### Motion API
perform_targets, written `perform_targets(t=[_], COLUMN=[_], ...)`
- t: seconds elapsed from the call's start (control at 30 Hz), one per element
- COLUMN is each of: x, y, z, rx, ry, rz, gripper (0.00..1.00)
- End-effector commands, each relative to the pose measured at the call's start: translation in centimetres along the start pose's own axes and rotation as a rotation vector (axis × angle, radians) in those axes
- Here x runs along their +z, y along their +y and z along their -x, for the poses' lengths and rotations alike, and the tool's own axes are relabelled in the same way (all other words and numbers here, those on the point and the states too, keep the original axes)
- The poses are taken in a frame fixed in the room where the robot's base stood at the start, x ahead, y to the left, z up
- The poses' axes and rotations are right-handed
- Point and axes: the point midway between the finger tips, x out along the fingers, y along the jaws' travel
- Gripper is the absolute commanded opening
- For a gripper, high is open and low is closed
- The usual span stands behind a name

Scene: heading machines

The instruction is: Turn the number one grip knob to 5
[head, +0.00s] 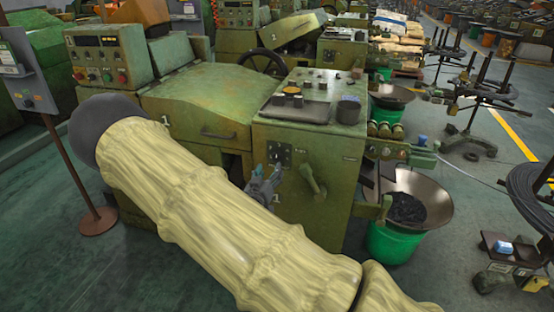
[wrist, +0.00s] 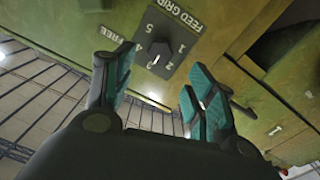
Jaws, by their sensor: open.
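The grip knob (wrist: 160,53) is a small dark knob on a black plate lettered "FEED GRIP" and "FREE", with numbers 1 to 5 around it, in the wrist view. A pale mark on the knob appears to face the side of the 3, but its exact setting is hard to tell. In the head view the dark plate (head: 279,153) is on the front of the green machine (head: 330,150) numbered 1. My gripper (wrist: 155,88) is open and empty, its teal-padded fingers apart from the knob, which shows beyond the gap between them. The gripper also shows just below the plate in the head view (head: 266,178).
A lever handle (head: 314,181) sticks out just right of the plate. A green bucket with a wide dark pan (head: 410,205) stands right of the machine. A control box on a post (head: 35,103) stands at left. Open floor lies in front at left.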

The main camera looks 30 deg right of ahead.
Motion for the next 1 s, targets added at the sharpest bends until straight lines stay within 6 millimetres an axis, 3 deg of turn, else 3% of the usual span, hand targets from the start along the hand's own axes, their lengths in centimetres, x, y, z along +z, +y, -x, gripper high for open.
perform_targets(t=[0.5,0.7,1.0], x=[0.1,0.1,0.2], y=[0.0,0.0,0.0], z=[-7.8,-9.3,-9.6], rx=[-0.002,-0.002,-0.002], ry=[-0.004,-0.003,-0.004], rz=[0.001,0.002,0.002], gripper=[0.56,0.56,0.56])
